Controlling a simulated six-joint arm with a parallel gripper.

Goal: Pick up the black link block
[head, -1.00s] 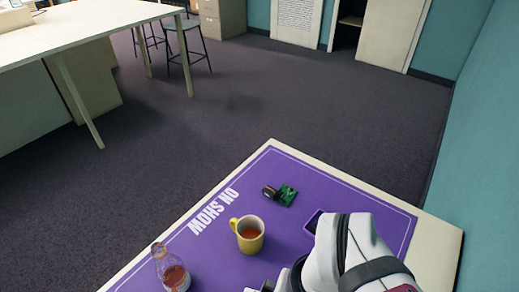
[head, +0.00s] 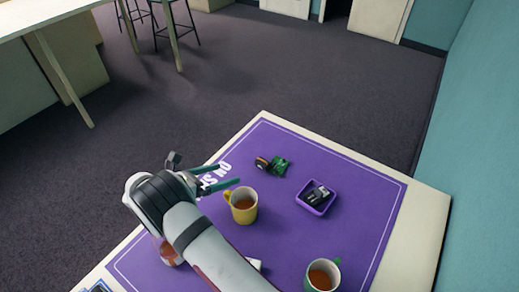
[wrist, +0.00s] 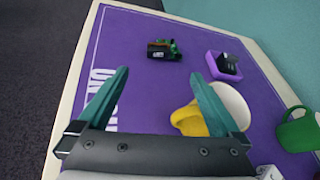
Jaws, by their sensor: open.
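My gripper (head: 228,174) is open and empty, its teal fingers spread above the mat, to the left of the yellow mug. In the wrist view, my gripper (wrist: 159,73) has a dark block (wrist: 160,53) with an orange-brown part lying beyond the fingertips. That dark block (head: 262,163) lies against a green piece (head: 280,166) on the mat. Black pieces (head: 319,196) with a pale part lie in a small purple tray (head: 314,211) to the right. I cannot tell for sure which black item is the link block.
The yellow mug (head: 243,207) stands close to the gripper, partly behind the right finger in the wrist view. A green-handled mug (head: 322,276) is at the front. The mat's far right is clear.

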